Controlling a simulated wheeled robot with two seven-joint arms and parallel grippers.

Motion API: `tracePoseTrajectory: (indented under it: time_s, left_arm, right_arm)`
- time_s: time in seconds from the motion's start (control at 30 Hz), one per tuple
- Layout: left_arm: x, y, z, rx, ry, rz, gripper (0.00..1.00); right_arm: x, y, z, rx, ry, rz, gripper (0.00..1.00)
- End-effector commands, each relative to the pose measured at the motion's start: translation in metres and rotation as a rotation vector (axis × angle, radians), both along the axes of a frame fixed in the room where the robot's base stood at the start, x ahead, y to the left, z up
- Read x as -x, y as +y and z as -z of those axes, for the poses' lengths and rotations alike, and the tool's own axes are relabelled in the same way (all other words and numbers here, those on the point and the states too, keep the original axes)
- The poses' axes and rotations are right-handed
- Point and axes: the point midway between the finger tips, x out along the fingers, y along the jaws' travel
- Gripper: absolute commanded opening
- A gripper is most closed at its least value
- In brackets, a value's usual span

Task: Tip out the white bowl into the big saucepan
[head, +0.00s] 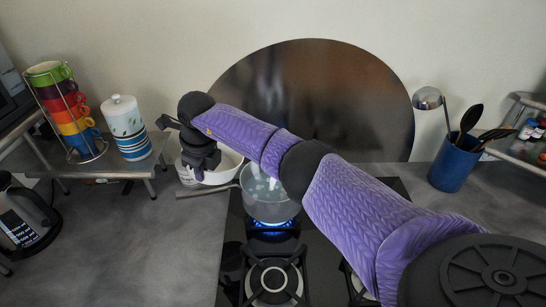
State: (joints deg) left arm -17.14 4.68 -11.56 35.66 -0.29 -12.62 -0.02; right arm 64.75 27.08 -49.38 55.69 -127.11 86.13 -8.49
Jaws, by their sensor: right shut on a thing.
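The white bowl (226,168) is behind and left of the saucepan, partly hidden by my right arm and gripper. My right gripper (199,172) comes in from the right over the hob and is shut on the bowl's left rim. The big saucepan (268,205) stands on a lit burner with a blue flame, its handle pointing left. It holds pale contents that I cannot make out, and my forearm covers part of its right side. Whether the bowl rests on something or is held up, and what it holds, I cannot tell. My left gripper is not in view.
A black gas hob (273,279) lies in front. At left are a stand of coloured mugs (62,105), a striped canister (126,130) on a small shelf and a kettle (25,220). A blue utensil pot (453,167) stands right. The front-left counter (130,240) is clear.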

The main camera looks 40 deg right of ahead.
Motion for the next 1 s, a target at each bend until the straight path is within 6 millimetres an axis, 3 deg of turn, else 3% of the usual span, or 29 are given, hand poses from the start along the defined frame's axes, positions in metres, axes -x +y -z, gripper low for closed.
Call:
tracePoseTrajectory:
  time_s: [0.1,0.3,0.57,1.0]
  left_arm:
    - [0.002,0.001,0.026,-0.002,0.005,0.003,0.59]
    - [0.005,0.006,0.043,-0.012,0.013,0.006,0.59]
    - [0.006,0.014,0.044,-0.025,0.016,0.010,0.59]
    - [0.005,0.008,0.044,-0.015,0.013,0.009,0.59]
  right_arm:
    - [-0.008,0.015,0.011,0.125,0.057,-0.002,0.00]
    - [-0.010,0.023,0.010,0.209,0.101,0.001,0.00]
    - [-0.010,0.024,0.006,0.227,0.111,0.001,0.00]
    - [-0.010,0.024,0.007,0.225,0.111,0.001,0.00]
